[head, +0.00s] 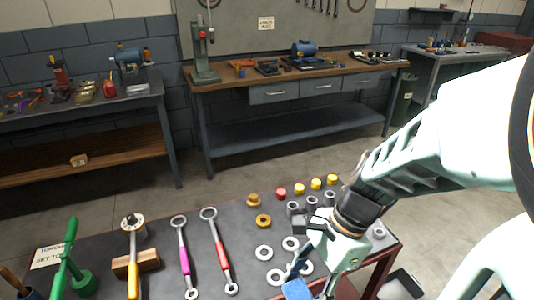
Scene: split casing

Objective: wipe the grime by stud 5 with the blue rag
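A blue patch of cloth, which looks like the blue rag (297,289), is at the bottom edge of the head view and is partly cut off. My gripper (298,268) reaches down and left over the near bench, its fingertips at the top of the cloth. I cannot tell whether the fingers are closed on it or only overlap it in the picture. No stud marked 5, no casing and no grime can be made out.
A workbench (225,82) stands behind, across open floor.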

